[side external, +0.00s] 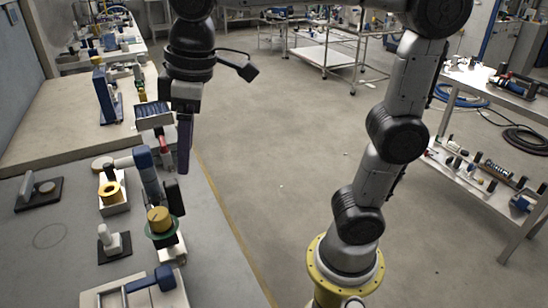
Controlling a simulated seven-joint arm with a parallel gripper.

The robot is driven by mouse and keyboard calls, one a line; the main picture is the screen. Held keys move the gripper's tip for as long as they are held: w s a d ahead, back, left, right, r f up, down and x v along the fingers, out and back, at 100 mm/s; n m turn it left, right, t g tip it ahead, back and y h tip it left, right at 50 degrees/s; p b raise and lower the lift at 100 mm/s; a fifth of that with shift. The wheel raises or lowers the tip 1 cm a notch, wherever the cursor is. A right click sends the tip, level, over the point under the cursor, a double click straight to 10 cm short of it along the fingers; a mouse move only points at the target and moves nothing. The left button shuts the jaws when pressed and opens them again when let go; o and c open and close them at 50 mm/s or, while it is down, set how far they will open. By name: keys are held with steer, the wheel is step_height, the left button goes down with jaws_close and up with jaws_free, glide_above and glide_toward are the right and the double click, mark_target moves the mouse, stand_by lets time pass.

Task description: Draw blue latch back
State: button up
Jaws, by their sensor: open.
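A blue handle-like piece (162,277), which looks like the blue latch, lies on a pale frame (98,297) at the bottom of the side external view. The frame is cut off by the picture's lower edge. My gripper (185,165) points down near the right edge of the grey table, above and behind the latch in the picture and well apart from it. Its fingers overlap in this view. It is open, and nothing shows between the fingers.
A blue jointed device (146,175) stands just left of my gripper. The table's left part is mostly clear.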

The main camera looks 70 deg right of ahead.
steer(key=s+d+f+m+t, duration=0.3)
steer(key=s+d+f, duration=0.3)
steer(key=s+d, duration=0.3)
steer(key=s+m, duration=0.1)
steer(key=s, duration=0.1)
steer(key=shift+s+d+f+m+h, duration=0.2)
steer(key=shift+s+d+m+h, duration=0.1)
steer(key=shift+m+h, duration=0.1)
steer(key=shift+a, duration=0.1)
stand_by(0.5)
step_height(320, 180, down, 2)
steer(key=shift+s+f+m, duration=0.1)
steer(key=shift+s+m, duration=0.05)
steer(key=shift+m, duration=0.15)
